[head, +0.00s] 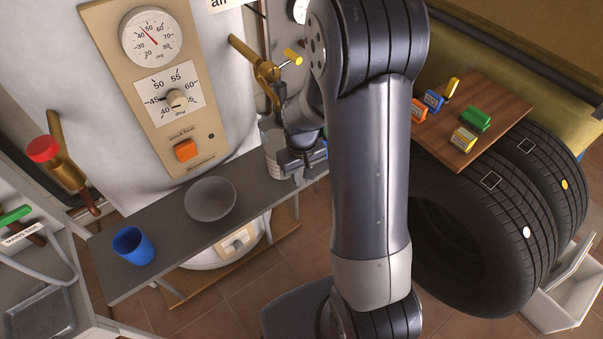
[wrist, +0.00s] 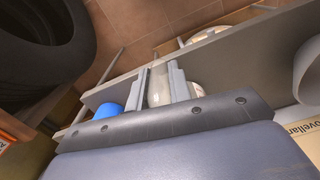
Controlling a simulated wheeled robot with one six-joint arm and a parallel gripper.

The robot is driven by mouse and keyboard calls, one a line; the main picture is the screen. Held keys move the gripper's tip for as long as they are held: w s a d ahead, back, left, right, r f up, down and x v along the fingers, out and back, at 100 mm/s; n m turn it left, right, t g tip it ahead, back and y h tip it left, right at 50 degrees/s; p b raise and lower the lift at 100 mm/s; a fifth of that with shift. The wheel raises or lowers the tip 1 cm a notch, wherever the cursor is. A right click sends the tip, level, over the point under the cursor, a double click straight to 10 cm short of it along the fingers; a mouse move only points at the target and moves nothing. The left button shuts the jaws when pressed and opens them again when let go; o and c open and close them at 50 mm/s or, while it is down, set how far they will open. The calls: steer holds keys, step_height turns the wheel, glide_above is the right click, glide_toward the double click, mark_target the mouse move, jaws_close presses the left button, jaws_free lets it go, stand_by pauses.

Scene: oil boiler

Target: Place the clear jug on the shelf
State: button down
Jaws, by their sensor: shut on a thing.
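The clear jug (wrist: 159,88) is a pale, see-through vessel between my gripper's fingers in the wrist view. My gripper (head: 300,165) is shut on it at the right end of the narrow grey shelf (head: 160,258). In the head view the jug (head: 272,150) is mostly hidden behind my gripper and arm. I cannot tell whether its base touches the shelf. The wrist view shows my gripper (wrist: 162,85) with a finger on each side of the jug and the shelf (wrist: 240,65) beyond.
A grey bowl (head: 210,199) and a blue cup (head: 133,246) stand on the shelf to the left. The boiler panel (head: 165,80) and a brass valve (head: 262,70) are behind. Tyres (head: 470,220) and a wooden board (head: 490,110) with small coloured blocks are at right.

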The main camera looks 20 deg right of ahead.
steer(key=shift+f, duration=0.2)
steer(key=c, duration=1.3)
jaws_free()
steer(key=shift+r, duration=0.2)
step_height(320, 180, up, 12)
steer(key=shift+r+p, duration=0.1)
steer(key=shift+p, duration=0.2)
